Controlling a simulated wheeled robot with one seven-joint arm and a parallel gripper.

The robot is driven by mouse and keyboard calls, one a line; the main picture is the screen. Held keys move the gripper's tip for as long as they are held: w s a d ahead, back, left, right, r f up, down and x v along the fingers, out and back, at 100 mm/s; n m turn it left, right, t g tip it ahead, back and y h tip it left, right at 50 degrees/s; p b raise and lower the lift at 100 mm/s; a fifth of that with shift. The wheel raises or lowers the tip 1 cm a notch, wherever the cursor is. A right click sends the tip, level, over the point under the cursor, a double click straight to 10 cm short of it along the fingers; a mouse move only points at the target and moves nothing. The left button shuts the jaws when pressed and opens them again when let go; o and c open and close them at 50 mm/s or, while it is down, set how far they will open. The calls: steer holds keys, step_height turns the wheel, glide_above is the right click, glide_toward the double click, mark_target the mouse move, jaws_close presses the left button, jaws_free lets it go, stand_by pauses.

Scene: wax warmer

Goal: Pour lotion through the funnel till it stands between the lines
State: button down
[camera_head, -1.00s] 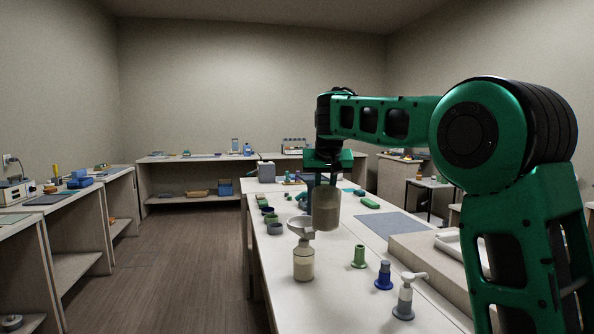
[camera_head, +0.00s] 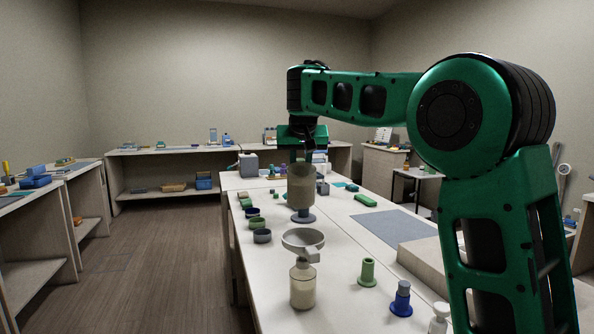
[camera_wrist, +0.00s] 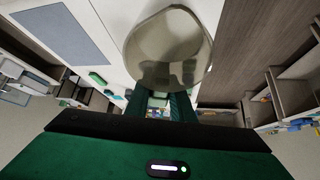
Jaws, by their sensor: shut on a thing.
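A translucent beige container (camera_head: 301,188) is held upright by my gripper (camera_head: 303,158), which is shut on it. In the wrist view the container (camera_wrist: 165,40) stands in front of my green fingers (camera_wrist: 170,104), and pale contents show inside it. A grey funnel (camera_head: 303,239) sits in the mouth of a clear bottle (camera_head: 303,288) on the bench. The bottle holds pale cream lotion; its lines are too small to make out. The held container is above and beyond the funnel in the picture, apart from it. No stream of lotion shows.
A green piece (camera_head: 367,272), a blue piece (camera_head: 401,299) and a white pump top (camera_head: 439,318) stand to the right of the bottle. A grey mat (camera_head: 394,227) lies to the right.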

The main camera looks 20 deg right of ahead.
steer(key=shift+f, duration=1.9)
steer(key=shift+s+r+t, duration=0.25)
steer(key=shift+r+t, duration=0.35)
steer(key=shift+r, duration=0.05)
steer(key=shift+r+t+h, duration=0.4)
steer(key=shift+r+t, duration=0.4)
steer(key=shift+f, duration=0.1)
steer(key=shift+s+a+f, duration=0.1)
steer(key=shift+s+f, duration=0.15)
steer(key=shift+f, duration=0.25)
steer(key=shift+s+a+r+t+h, duration=0.1)
steer(key=shift+s+t+h, duration=0.1)
steer(key=shift+t, duration=0.4)
steer(key=shift+s+r+t+h, duration=0.1)
steer(key=shift+s+t, duration=0.1)
steer(key=shift+t, duration=0.4)
steer(key=shift+f, duration=0.1)
